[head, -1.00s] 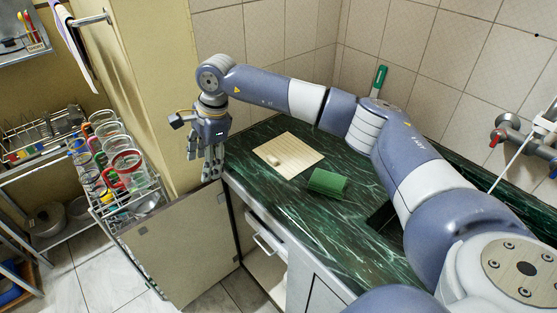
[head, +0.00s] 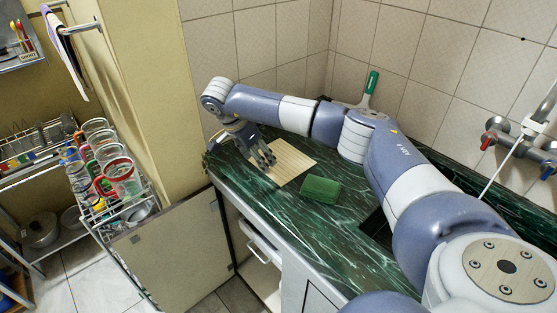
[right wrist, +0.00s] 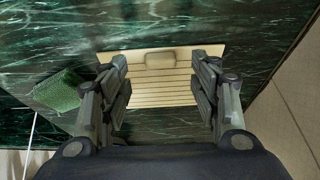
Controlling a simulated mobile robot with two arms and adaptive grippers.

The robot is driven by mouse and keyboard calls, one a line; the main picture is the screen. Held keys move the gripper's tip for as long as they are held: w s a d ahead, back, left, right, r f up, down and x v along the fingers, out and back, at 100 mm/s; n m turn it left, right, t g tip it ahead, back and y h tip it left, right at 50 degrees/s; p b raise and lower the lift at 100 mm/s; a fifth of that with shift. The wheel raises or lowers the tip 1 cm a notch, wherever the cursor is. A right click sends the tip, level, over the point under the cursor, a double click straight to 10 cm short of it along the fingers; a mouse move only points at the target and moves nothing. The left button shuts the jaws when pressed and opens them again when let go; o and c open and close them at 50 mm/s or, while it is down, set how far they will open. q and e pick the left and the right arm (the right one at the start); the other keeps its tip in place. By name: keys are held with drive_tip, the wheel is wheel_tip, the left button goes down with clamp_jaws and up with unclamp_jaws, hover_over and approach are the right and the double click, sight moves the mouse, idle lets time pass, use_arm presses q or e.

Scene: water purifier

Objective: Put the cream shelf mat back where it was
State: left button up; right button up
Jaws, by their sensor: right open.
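The cream shelf mat (head: 297,163) lies flat on the dark green marbled counter, with thin slat lines across it. My right gripper (head: 265,158) is over the mat's left part in the head view. In the right wrist view the mat (right wrist: 160,92) shows between the two open fingers of my right gripper (right wrist: 160,95), with nothing held. A small pale block (right wrist: 160,59) rests on the mat; in the head view my gripper hides it. My left gripper is not in view.
A green sponge-like block (head: 321,190) lies on the counter (head: 345,235), right of the mat. A green-handled tool (head: 370,85) leans at the back wall. A cabinet door (head: 175,245) stands open below. A rack with jars (head: 115,175) stands at left.

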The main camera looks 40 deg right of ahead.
drive_tip(key=x, duration=0.3)
drive_tip(key=shift+d+f, duration=0.2)
drive_tip(key=shift+f, duration=0.05)
drive_tip(key=c, duration=1.3)
drive_tip(key=shift+o, duration=0.2)
drive_tip(key=shift+r, duration=0.1)
